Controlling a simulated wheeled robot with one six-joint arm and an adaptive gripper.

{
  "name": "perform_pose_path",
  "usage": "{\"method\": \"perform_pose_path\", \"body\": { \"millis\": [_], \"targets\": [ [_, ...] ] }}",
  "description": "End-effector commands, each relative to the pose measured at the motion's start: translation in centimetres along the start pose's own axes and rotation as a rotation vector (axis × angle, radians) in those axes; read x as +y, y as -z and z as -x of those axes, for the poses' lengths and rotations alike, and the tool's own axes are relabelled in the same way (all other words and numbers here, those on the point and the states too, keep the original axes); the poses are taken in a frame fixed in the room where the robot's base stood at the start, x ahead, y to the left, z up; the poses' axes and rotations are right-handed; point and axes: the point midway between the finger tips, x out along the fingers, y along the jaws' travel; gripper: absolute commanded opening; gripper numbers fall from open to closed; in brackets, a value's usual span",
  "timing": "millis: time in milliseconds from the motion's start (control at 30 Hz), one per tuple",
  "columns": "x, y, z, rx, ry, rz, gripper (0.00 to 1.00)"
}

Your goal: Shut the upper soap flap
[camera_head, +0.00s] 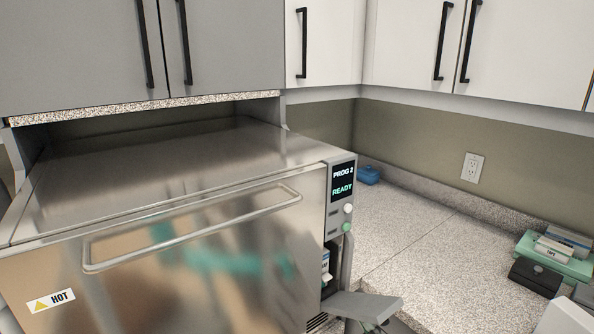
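A steel autoclave (190,240) fills the left and middle of the head view. Below its control panel, an open recess shows a white and blue item (326,263) inside. A grey flap (365,306) sticks out, roughly level, from the lower end of this recess. It looks like the soap flap and stands open; I cannot tell whether it is the upper one. Its lower part is cut off by the picture's bottom edge. My gripper is not in view.
The control panel (342,189) reads "PROG 2 READY". A long handle (190,228) and a HOT label (51,301) are on the autoclave's front. The speckled counter (400,235) is mostly clear, with a blue item (368,174) and green and black boxes (537,276). Cabinets hang above.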

Motion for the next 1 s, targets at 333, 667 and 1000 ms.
{"method": "perform_pose_path", "body": {
  "millis": [333,667,1000],
  "targets": [
    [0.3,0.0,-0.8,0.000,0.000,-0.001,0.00],
    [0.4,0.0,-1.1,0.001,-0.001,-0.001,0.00],
    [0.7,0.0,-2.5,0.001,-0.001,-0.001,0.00]
  ]
}}
